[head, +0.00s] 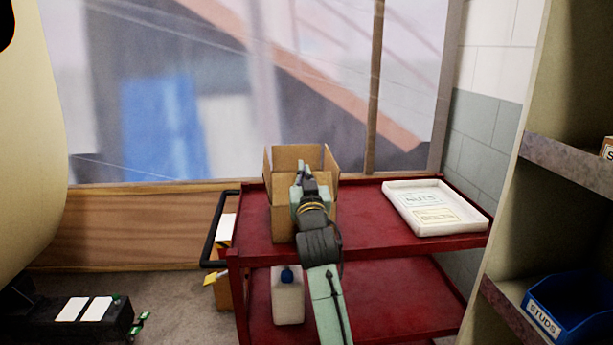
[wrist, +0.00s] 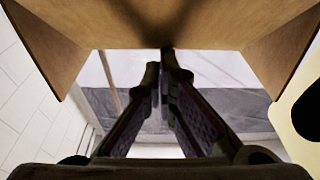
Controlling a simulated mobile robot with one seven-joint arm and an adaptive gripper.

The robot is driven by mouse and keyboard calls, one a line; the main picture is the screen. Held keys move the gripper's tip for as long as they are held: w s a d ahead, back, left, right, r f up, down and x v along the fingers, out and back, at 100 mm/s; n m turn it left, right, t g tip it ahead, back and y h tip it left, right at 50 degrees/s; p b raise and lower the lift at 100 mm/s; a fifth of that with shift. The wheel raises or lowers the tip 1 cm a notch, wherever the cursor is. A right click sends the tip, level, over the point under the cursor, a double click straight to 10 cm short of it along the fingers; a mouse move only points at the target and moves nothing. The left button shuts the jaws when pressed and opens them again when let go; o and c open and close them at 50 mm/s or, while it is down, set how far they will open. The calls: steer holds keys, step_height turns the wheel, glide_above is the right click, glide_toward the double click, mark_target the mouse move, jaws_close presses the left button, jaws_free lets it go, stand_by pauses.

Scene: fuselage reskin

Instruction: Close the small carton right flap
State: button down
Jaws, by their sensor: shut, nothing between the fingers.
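The small carton (head: 283,222) is an open-topped brown cardboard box on the cart's upper shelf. Its flaps stand up, including the right flap (head: 331,163) at the right side. My gripper (head: 304,168) is in front of the carton's upper part in the head view and hides part of it. In the wrist view, my gripper (wrist: 166,62) has its dark fingertips together, with nothing seen between them. A brown cardboard panel (wrist: 215,22) fills the top of that view, close to the tips, with angled panels at both sides. I cannot tell whether the tips touch cardboard.
The red cart (head: 375,247) has a white tray (head: 462,222) on its upper shelf at right. A white bottle (head: 288,300) stands on the lower shelf. A shelf unit with a blue studs bin (head: 568,312) is at far right. A window is behind.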

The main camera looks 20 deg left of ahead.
steer(key=shift+w+a+f, duration=0.2)
steer(key=shift+w+f, duration=0.05)
steer(key=shift+w, duration=0.3)
steer(key=shift+w+a+f, duration=0.25)
steer(key=shift+w, duration=0.25)
steer(key=shift+w+a+f, duration=0.2)
steer(key=shift+w+f, duration=0.05)
steer(key=shift+w, duration=0.3)
steer(key=shift+w+a+f+g+h+p, duration=0.15)
steer(key=shift+w+f+g+p, duration=0.05)
steer(key=shift+w+f+g, duration=0.25)
steer(key=shift+w+a+f+g+h+p, duration=0.15)
steer(key=shift+w+f+g, duration=0.15)
steer(key=shift+f, duration=0.25)
steer(key=shift+w+f, duration=0.1)
steer(key=shift+f, duration=0.1)
stand_by(0.7)
steer(key=shift+r, duration=0.1)
